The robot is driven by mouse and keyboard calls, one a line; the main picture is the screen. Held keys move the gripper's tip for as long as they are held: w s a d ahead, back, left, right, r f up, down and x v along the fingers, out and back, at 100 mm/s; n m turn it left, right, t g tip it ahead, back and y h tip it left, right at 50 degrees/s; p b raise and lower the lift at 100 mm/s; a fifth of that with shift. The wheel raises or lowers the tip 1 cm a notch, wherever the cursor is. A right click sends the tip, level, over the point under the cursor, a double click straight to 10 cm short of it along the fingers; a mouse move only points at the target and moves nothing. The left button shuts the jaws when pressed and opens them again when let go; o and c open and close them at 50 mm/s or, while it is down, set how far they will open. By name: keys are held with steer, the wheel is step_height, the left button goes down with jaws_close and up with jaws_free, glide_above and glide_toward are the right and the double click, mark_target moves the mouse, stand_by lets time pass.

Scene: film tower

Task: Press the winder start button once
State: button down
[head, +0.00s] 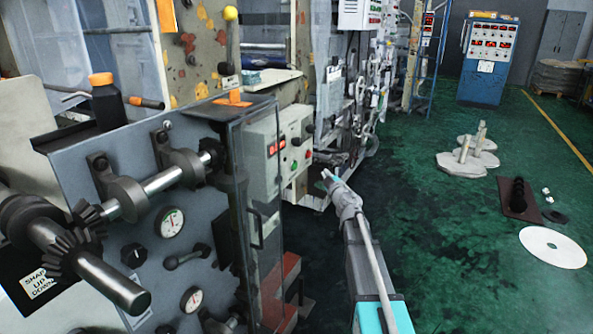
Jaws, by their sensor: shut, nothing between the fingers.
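A pale grey control box (268,160) is fixed to the machine left of centre in the head view. The labels are too small to read, so I cannot tell for certain which control is the winder start button. My gripper (328,176) is shut and empty, just right of the box and apart from its front face. The fingertips are small in this view.
A clear-panelled guard door (258,215) with a handle stands left of my arm. Shafts and gears (130,200) stick out at the left. A blue cabinet (488,60) stands behind.

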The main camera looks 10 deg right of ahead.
mark_target(295, 166)
stand_by(0.4)
steer(key=w+a, duration=0.5)
steer(key=a, duration=0.2)
stand_by(0.6)
steer(key=shift+w+a, duration=0.15)
steer(key=shift+w, duration=0.05)
stand_by(1.3)
steer(key=shift+w+a, duration=0.15)
steer(key=shift+a, duration=0.1)
